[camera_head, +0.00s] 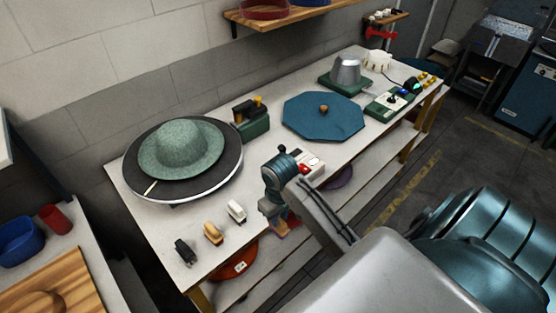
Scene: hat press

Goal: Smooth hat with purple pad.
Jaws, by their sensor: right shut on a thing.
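A green felt hat (181,147) with a domed crown and wide brim lies crown up on a round dark turntable (222,180) at the left of the bench. My right gripper (279,214) is at the bench's front edge, to the right of and nearer than the hat, and well apart from it. It is shut on a small block with purple and orange showing, apparently the purple pad (287,228); the fingers and arm hide most of it. My left gripper is not in view.
White (236,212), tan (213,233) and black (185,251) blocks stand in a row on the bench (150,213) in front of the turntable. A red-buttoned box (311,166) is behind my gripper. A blue octagonal board (323,118) and grey hat form (347,70) are farther right.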

